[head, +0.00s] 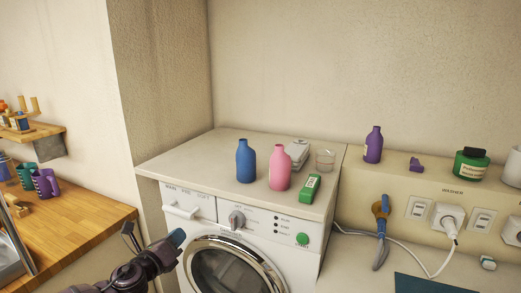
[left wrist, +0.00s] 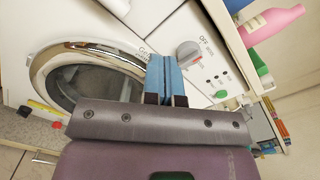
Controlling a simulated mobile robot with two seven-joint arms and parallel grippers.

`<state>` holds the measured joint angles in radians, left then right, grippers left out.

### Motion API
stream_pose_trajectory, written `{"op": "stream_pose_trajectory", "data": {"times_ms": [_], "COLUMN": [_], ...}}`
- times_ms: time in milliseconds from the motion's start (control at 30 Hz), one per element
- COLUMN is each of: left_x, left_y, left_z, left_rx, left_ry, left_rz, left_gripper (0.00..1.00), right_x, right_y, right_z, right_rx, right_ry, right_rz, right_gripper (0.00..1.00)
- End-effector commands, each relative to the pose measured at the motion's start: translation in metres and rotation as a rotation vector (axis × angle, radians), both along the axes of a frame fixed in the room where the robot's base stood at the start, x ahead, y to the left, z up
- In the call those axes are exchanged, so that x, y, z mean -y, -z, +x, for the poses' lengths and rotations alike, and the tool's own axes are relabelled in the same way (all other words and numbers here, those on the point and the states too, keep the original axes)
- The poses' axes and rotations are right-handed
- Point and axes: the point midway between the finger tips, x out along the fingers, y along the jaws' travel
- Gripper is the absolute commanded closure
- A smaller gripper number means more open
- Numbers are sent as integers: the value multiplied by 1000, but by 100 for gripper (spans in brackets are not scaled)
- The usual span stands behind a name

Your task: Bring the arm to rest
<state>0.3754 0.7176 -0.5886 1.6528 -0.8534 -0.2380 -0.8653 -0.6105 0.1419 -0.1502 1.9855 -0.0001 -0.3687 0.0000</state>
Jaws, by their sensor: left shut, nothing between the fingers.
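My left gripper (head: 177,238) comes in from the lower left in the head view, in front of the washing machine (head: 205,208). Its blue fingers are together with nothing between them, and they also show in the left wrist view (left wrist: 166,78). In the wrist view the fingers overlap the machine's front between the round door (left wrist: 88,80) and the knob (left wrist: 188,52); whether they touch it I cannot tell. My right gripper is in neither view.
A wooden counter (head: 85,228) with mugs is at left. Sockets and a hose (head: 381,225) are on the right.

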Motion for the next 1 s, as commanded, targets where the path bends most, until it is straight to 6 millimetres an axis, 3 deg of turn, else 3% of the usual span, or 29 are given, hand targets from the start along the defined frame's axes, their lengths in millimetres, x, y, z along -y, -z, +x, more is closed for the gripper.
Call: {"op": "stream_pose_trajectory", "data": {"times_ms": [67, 167, 300, 500, 700, 1000], "left_x": [7, 13, 16, 10, -5, -34], "left_y": [-9, -6, 19, 65, 112, 177], "left_z": [-2, -14, -45, -100, -164, -269], "left_rx": [-69, -186, -384, -601, -706, -685], "left_ry": [-6, -24, -81, -210, -374, -653], "left_rz": [-224, -527, -1008, -1588, -2004, -2291], "left_gripper": [100, 100, 100, 100, 100, 100], "right_x": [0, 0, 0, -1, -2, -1], "right_y": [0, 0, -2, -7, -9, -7], "right_z": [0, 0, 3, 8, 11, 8], "right_rx": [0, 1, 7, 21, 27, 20], "right_ry": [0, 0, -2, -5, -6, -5], "right_rz": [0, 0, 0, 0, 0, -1], "right_gripper": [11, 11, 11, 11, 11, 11]}}
